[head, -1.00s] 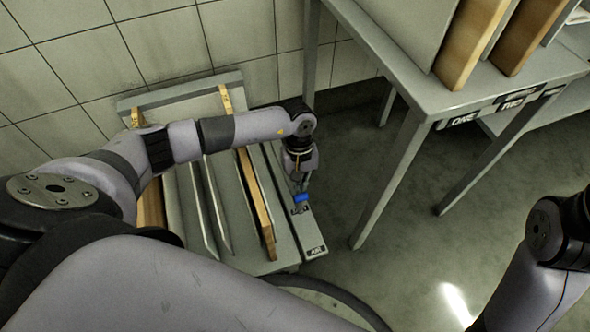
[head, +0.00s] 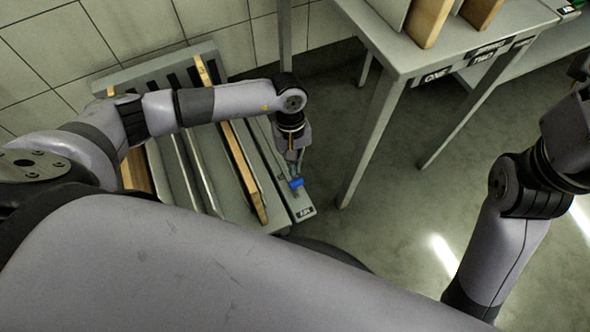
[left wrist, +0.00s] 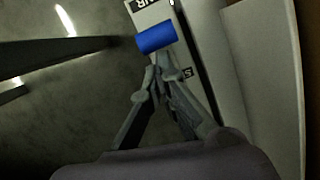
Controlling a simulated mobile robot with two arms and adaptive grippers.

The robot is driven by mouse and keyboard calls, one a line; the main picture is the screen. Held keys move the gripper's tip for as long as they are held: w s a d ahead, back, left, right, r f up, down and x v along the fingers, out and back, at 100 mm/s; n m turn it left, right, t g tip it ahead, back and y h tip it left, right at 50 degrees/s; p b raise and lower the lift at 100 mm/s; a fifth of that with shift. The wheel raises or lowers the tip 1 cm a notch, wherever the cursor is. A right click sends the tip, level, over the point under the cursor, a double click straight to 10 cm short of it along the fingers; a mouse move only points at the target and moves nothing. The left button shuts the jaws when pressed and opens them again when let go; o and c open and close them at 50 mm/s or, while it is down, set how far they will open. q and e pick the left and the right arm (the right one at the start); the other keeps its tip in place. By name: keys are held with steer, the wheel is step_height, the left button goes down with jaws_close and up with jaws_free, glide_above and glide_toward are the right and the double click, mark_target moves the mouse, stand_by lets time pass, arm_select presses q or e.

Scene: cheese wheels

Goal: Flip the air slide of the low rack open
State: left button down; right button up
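The low rack (head: 232,172) stands against the wall at the left, with upright boards in slots. On its right edge is a narrow grey strip marked AIR (head: 304,212), carrying the blue air slide (head: 297,183). The left wrist view shows the slide as a blue block (left wrist: 156,38) across the strip, between the AIR marking and a label ending in S. My left gripper (left wrist: 160,68) has its fingertips together just beside the blue block, with nothing seen between them; whether they touch it I cannot tell. My right arm shows at the right, its gripper outside the view.
A taller grey table (head: 397,62) with labels ONE and TWO stands right of the rack, its leg (head: 372,140) near my left gripper. Wooden boards (head: 432,20) stand on it. The floor (head: 400,235) between the table and my right arm is clear.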

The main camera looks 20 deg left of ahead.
arm_select(q)
steer(key=v, duration=0.8)
steer(key=shift+r, duration=0.35)
steer(key=shift+w+a, duration=0.1)
steer(key=shift+w, duration=0.05)
